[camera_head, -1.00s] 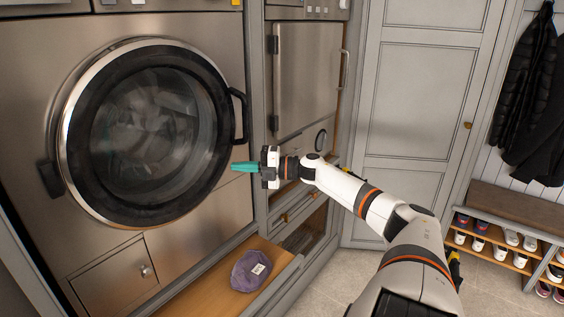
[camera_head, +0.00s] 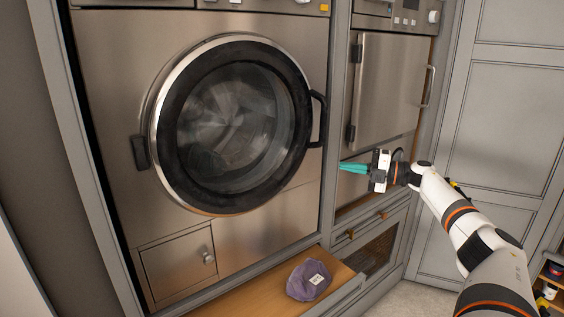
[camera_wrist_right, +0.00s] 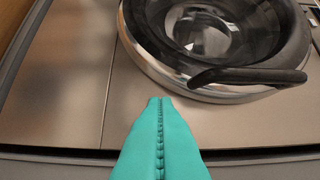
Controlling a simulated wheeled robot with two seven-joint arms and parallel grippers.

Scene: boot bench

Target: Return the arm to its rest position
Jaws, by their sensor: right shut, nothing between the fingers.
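My right gripper (camera_head: 343,166) has teal fingers and is shut with nothing between them. In the head view it is to the right of the washing machine door (camera_head: 236,125), in front of the cabinet frame, pointing left. In the right wrist view the teal fingers (camera_wrist_right: 160,105) lie together, and the machine's round door (camera_wrist_right: 215,40) with its black handle (camera_wrist_right: 250,76) is beyond them. The fingers look apart from the handle. The door is shut, with blurred contents behind the glass. My left gripper is not in view.
A purple cloth item (camera_head: 309,280) with a white label lies on a wooden shelf (camera_head: 248,296) below the machine. A smaller steel appliance (camera_head: 388,85) stands to the right, above drawers. A tall grey cabinet (camera_head: 510,130) is at the far right. A little floor shows between.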

